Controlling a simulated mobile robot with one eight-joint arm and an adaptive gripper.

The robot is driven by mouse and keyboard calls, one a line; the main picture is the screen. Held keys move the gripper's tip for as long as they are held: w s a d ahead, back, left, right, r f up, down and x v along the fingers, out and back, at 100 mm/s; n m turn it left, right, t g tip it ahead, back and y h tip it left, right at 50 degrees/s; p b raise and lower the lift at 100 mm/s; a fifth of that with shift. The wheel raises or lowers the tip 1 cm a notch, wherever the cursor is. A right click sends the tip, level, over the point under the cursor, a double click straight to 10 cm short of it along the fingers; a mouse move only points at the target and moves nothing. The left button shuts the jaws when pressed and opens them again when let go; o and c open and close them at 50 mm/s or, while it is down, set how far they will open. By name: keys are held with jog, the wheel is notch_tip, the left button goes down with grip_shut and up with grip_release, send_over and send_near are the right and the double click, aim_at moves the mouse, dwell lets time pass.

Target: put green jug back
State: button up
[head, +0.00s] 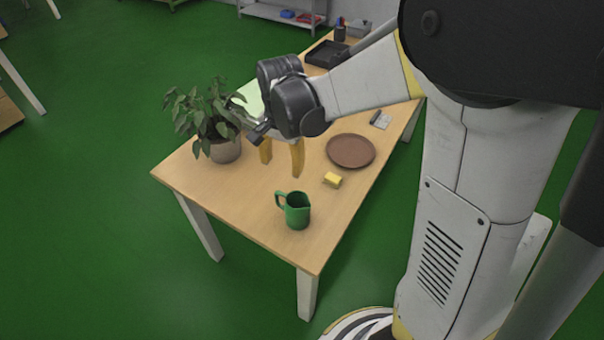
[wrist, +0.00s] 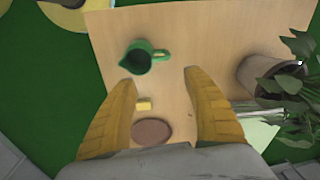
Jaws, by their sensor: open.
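The green jug (head: 297,212) stands upright near the front end of the wooden table (head: 250,213), with its handle toward the left in the head view. In the wrist view the jug (wrist: 137,60) is seen from above, ahead of the fingertips, with its handle to the right. My gripper (head: 282,165) is open and empty above the table, with its yellow fingers pointing down. It is behind the jug in the head view and apart from it.
A potted plant (head: 222,150) stands at the table's left edge, close to my gripper. A yellow sponge-like block (head: 332,180) and a brown round plate (head: 351,151) lie right of my gripper. A black tray (head: 327,54) is at the far end. Table around the jug is clear.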

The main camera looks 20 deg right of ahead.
jog(key=s+d+r+n+t, duration=0.1)
jog(key=s+r+n+t, duration=0.2)
jog(key=s, duration=0.5)
jog(key=s+d+r+n+t, duration=0.1)
jog(key=s+r+n+t, duration=0.2)
jog(key=s+r+n, duration=0.3)
jog(key=shift+s+d+r+n, duration=0.3)
jog(key=shift+s+r, duration=0.6)
